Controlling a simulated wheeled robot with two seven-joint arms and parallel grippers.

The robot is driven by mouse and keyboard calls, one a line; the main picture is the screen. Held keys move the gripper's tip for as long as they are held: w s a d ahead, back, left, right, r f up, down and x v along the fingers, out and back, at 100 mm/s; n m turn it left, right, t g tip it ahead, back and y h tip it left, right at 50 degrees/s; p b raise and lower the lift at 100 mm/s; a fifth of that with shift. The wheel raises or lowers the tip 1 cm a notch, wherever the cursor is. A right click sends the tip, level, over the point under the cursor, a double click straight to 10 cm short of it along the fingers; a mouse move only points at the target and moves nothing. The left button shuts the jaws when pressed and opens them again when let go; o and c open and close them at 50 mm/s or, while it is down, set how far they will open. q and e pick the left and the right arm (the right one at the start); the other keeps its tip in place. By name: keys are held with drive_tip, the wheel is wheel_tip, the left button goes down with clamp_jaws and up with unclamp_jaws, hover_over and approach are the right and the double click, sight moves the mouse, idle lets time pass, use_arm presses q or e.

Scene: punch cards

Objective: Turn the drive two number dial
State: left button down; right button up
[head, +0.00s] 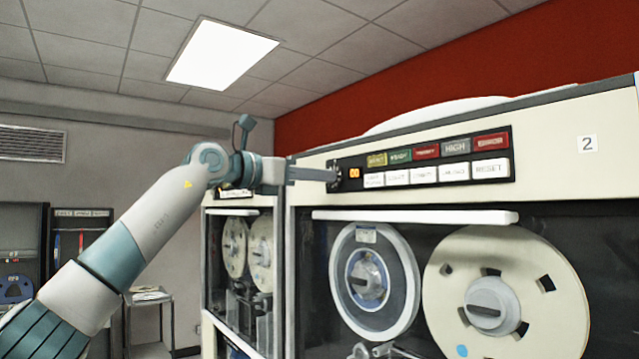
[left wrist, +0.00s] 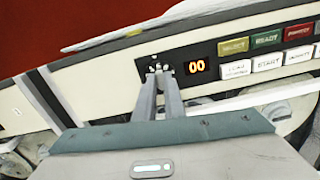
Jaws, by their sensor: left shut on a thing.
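The drive two cabinet (head: 560,128) carries a "2" label (head: 587,143) at its upper right. Its black control panel has a small orange display (head: 354,173), which reads "00" in the left wrist view (left wrist: 197,67). The number dial sits just left of that display, mostly hidden by my fingers. My left gripper (head: 334,174) reaches the panel's left end with its fingers shut on the dial. In the left wrist view the two fingertips (left wrist: 160,76) meet the panel at the dial. My right gripper is not clearly identifiable in view.
Coloured lamps (head: 426,151) and white buttons (head: 425,173) fill the panel to the right. Tape reels (head: 505,300) sit behind the window below, under a pale bar (head: 415,216). Another tape cabinet (head: 212,277) stands to the left. A small table (head: 150,298) is farther back.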

use_arm(q)
drive_tip(key=n+b, duration=0.3)
drive_tip(key=n, duration=0.5)
drive_tip(key=shift+f, duration=0.2)
use_arm(e)
drive_tip(key=shift+t, duration=0.3)
drive_tip(key=w+f, duration=0.1)
drive_tip(key=w+a+f, duration=0.1)
drive_tip(key=f, duration=0.1)
drive_tip(key=shift+w+f, duration=0.1)
drive_tip(key=shift+w, duration=0.15)
drive_tip(key=shift+s+d, duration=0.1)
drive_tip(key=shift+s, duration=0.05)
use_arm(q)
drive_tip(key=c, duration=1.8)
unclamp_jaws()
drive_tip(key=shift+c, duration=0.2)
use_arm(e)
drive_tip(key=shift+s, duration=0.1)
use_arm(q)
drive_tip(key=shift+s+a+r, duration=0.1)
drive_tip(key=shift+a, duration=0.05)
use_arm(e)
drive_tip(key=shift+f, duration=0.1)
